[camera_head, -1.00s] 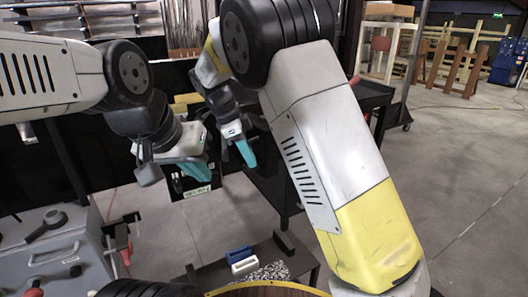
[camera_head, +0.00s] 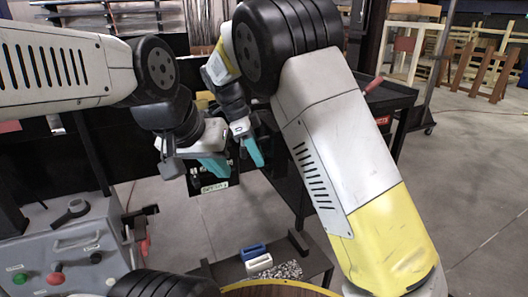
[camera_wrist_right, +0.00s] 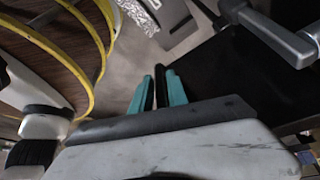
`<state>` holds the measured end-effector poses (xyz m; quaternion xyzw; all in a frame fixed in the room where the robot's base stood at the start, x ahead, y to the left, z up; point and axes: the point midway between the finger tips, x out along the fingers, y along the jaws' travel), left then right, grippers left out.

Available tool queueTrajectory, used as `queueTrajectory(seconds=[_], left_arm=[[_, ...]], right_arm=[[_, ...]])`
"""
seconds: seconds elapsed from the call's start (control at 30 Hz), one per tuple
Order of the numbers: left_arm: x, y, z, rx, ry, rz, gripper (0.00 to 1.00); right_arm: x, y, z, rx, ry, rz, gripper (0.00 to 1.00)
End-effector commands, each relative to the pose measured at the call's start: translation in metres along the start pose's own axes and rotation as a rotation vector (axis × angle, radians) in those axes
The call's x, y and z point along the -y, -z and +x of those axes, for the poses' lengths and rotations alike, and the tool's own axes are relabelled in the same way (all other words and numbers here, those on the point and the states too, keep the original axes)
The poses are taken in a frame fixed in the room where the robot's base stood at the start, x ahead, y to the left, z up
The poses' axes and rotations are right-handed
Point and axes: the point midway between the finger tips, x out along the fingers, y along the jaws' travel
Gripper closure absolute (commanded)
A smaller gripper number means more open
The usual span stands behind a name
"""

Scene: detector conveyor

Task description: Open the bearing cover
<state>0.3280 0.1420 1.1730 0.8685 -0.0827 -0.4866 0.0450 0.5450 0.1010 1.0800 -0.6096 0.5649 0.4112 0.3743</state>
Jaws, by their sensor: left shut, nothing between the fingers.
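I cannot make out a bearing cover in either view. My left gripper (camera_head: 222,168) has teal fingers, is shut and empty, and hangs left of centre in the head view. My right gripper (camera_head: 257,158) hangs just to its right and a little beyond. In the right wrist view my right gripper (camera_wrist_right: 155,85) shows two teal fingers with dark inner pads close together, with no object seen between them. A metal lever handle (camera_wrist_right: 275,35) lies beyond the fingers at upper right.
A grey control box (camera_head: 75,250) with a handle, red and green knobs stands at lower left. A low dark table (camera_head: 318,260) holds a blue block (camera_head: 253,252), a white block (camera_head: 259,264) and a speckled patch. A yellow-rimmed round wooden top (camera_head: 275,291) is nearest me. Open floor lies at right.

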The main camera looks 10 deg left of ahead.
Motion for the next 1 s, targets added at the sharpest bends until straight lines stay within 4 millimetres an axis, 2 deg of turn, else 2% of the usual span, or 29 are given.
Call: queueTrajectory(seconds=[0.33,0.7,0.83,1.0], left_arm=[[0.0,0.0,0.0,0.0,0.0,0.0,1.0],[0.0,0.0,0.0,0.0,0.0,0.0,1.0],[0.0,0.0,0.0,0.0,0.0,0.0,1.0],[0.0,0.0,0.0,0.0,0.0,0.0,1.0]], right_arm=[[0.001,0.0,-0.004,0.0,0.001,0.001,0.8],[0.001,0.0,-0.061,0.001,0.003,0.0,0.8],[0.001,0.0,-0.074,0.0,0.001,0.0,0.8],[0.0,0.0,-0.078,-0.001,0.0,0.0,0.8]])
